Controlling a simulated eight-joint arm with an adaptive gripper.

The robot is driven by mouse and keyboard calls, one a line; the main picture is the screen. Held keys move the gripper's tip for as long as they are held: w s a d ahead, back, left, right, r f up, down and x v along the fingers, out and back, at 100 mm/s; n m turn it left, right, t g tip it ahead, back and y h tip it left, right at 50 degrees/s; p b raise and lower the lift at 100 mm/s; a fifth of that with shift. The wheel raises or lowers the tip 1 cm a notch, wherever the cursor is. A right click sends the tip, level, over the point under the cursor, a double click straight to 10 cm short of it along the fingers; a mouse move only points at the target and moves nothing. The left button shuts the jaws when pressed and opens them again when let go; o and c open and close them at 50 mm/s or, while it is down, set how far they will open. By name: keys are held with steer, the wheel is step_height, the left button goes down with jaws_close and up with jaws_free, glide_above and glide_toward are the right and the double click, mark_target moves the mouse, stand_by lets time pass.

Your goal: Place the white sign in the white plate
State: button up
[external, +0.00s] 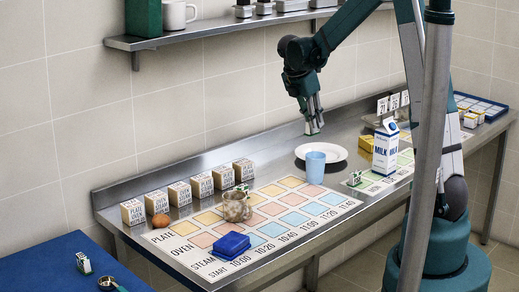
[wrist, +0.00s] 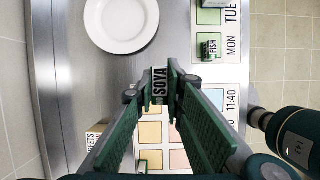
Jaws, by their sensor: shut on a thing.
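A small sign lettered SOYA (wrist: 160,84), with a white face, is pinched between the fingertips of my gripper (wrist: 161,90). In the external view my gripper (external: 313,128) points down, held above the steel counter near the back rim of the white plate; the sign is barely visible there. The white plate (external: 338,153) lies flat on the counter and its visible part looks empty. It also shows in the wrist view (wrist: 122,25), ahead and left of the fingertips, its upper edge cut off.
A blue cup (external: 315,168) stands in front of the plate and hides part of its rim. A milk carton (external: 386,148) stands to the right, near a FISH marker (wrist: 209,50). A printed grid board (external: 280,222) carries a brown pot (external: 237,207) and a blue box (external: 230,244). Several labelled boxes line the back left.

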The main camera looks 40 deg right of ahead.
steer(key=w+d+f, duration=0.1)
steer(key=w+d, duration=0.4)
steer(key=d, duration=0.4)
steer(key=w+d, duration=0.5)
steer(key=d, duration=0.3)
steer(key=shift+n, duration=0.3)
steer(key=shift+a+f+p+x, duration=0.1)
steer(key=shift+a+x, duration=0.1)
steer(key=shift+x, duration=0.7)
steer(key=shift+a+f+p+x, duration=0.1)
steer(key=shift+a+x, duration=0.05)
steer(key=shift+x, duration=0.75)
steer(key=shift+a+p+x, duration=0.1)
steer(key=shift+a+x, duration=0.1)
steer(key=shift+x, duration=0.65)
steer(key=shift+f, duration=0.1)
steer(key=shift+f, duration=3.1)
steer(key=shift+f, duration=0.1)
steer(key=shift+f, duration=1.75)
steer(key=shift+f+b, duration=0.15)
steer(key=shift+b, duration=0.2)
